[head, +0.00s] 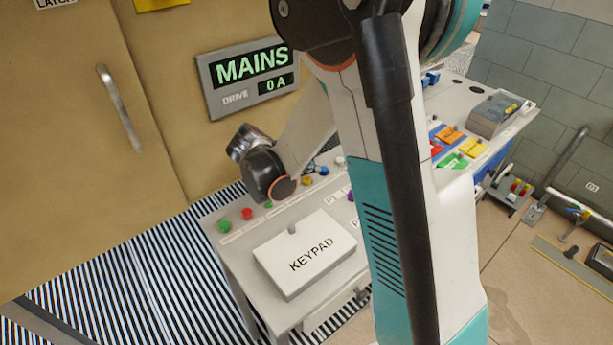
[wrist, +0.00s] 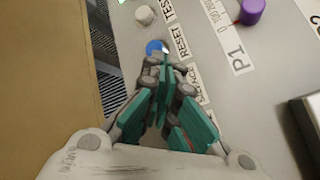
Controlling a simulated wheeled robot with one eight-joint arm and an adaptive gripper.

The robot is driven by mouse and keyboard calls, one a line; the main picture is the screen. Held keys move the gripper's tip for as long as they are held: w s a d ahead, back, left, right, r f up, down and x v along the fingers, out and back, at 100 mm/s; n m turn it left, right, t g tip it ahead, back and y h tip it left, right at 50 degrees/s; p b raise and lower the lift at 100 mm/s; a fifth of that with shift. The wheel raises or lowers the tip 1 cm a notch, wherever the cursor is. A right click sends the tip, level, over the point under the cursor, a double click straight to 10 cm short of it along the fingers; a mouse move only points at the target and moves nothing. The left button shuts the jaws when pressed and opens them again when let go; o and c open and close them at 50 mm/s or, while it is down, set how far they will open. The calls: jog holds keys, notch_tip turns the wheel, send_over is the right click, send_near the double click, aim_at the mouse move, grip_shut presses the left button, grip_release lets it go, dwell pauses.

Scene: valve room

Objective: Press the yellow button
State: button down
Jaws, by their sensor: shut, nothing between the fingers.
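The yellow button (head: 307,181) is a small round knob on the back row of the grey console in the head view, just left of a blue button (head: 323,170). My gripper (wrist: 158,62) is shut and empty in the wrist view. Its fingertips are close to the blue button, which shows just beyond them (wrist: 155,47). I do not see the yellow button in the wrist view; the gripper covers that part of the row. In the head view my arm hides most of the gripper. I cannot tell whether the fingers touch anything.
Along the same row are a green button (head: 224,226), a red button (head: 247,213) and a white knob (head: 340,161). A keypad box (head: 305,255) stands on the console. A purple knob (wrist: 251,11) is at the right. A MAINS display (head: 250,75) hangs behind.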

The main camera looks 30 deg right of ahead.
aim_at(308, 181)
dwell(0.3)
jog(key=shift+r+p, duration=1.6)
jog(key=shift+r, duration=0.9)
jog(key=s+a+r+m+t+y, duration=0.1)
jog(key=s+a+r+m+y, duration=0.2)
jog(key=s, duration=0.4)
jog(key=s+a+r+m+t+y+b, duration=0.1)
jog(key=s+a+r+m+t+y, duration=0.1)
jog(key=s+a+m, duration=0.3)
jog(key=s+a+r+m+t+y+b, duration=0.1)
jog(key=s+a+r+m+y, duration=0.2)
jog(key=s, duration=0.6)
jog(key=shift+a+r+m+t+y, duration=0.3)
jog(key=shift+a+r+m+y, duration=0.15)
jog(key=shift+r+m, duration=0.3)
jog(key=shift+s, duration=0.1)
